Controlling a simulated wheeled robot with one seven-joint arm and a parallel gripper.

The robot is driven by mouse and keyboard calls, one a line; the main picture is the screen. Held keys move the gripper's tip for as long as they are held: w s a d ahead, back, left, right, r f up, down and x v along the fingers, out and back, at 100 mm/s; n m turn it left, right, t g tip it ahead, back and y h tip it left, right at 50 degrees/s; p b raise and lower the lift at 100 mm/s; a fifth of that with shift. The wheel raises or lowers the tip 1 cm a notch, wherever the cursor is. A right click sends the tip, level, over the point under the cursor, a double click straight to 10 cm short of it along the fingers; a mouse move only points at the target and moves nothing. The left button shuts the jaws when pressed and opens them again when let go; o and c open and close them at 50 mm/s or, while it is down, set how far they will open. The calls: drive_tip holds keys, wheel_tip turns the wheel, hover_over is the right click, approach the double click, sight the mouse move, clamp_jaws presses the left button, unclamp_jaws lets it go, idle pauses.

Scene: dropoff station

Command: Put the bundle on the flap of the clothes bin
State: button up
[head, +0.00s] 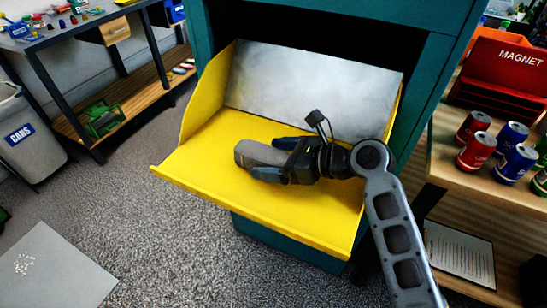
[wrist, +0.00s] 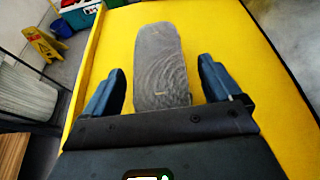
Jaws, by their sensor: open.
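The bundle (head: 262,153) is a grey rolled cloth lying on the yellow flap (head: 210,150) of the teal clothes bin (head: 445,62). In the wrist view the bundle (wrist: 162,68) lies lengthwise between the two blue fingers, on the bare yellow flap (wrist: 240,50). My gripper (head: 258,160) is open around the bundle, low over the flap; in the wrist view a gap shows between each finger (wrist: 160,88) and the cloth. The bundle's near end is hidden by the gripper's body.
Soda cans (head: 476,150) and a red MAGNET box (head: 502,75) stand on a wooden table at the right. A grey CANS bin (head: 22,140) and a workbench (head: 100,40) are at the left. The flap's left part is clear.

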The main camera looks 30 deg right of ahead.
drive_tip(key=v, duration=1.1)
drive_tip(key=shift+s+d+r, duration=0.2)
drive_tip(key=shift+s, duration=0.15)
